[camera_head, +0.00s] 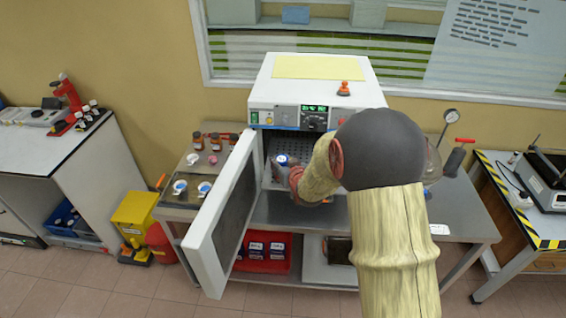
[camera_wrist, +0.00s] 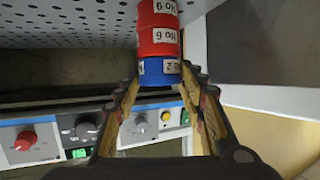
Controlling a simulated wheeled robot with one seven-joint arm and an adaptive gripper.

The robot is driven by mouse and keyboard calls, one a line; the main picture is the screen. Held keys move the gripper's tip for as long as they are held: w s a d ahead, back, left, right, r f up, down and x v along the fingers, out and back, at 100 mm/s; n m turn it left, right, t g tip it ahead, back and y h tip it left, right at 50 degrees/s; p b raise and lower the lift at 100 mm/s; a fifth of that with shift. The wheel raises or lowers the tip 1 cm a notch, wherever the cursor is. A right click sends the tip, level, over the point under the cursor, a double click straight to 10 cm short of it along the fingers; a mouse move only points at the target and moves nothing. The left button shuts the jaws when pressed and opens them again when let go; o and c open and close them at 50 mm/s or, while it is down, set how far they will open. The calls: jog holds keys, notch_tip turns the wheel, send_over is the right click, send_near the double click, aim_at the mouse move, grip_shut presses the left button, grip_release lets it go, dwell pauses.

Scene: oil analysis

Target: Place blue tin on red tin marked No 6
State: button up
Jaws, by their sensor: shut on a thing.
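My gripper (camera_wrist: 160,82) is shut on the blue tin (camera_wrist: 158,73), which has a white label. The wrist view is upside down. In it the blue tin meets the end of a red tin marked No 6 (camera_wrist: 158,42). A second red tin marked No 6 (camera_wrist: 157,7) lines up behind that one, towards the perforated shelf. The blue tin is thus at the top of the stack, looking in line and in contact; any small gap cannot be told. In the head view my gripper (camera_head: 290,172) is at the oven's opening, and the stack is mostly hidden by my arm.
The white oven (camera_head: 320,85) has its door (camera_head: 225,215) swung open on the left, close to my gripper. Its perforated shelf (camera_wrist: 65,15) lies around the stack. Bottles and small cups stand on the bench at left. A red bin (camera_head: 262,264) holds several tins below.

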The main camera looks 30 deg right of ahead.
jog(key=shift+f, duration=0.15)
jog(key=o, duration=1.2)
jog(key=shift+c, duration=0.2)
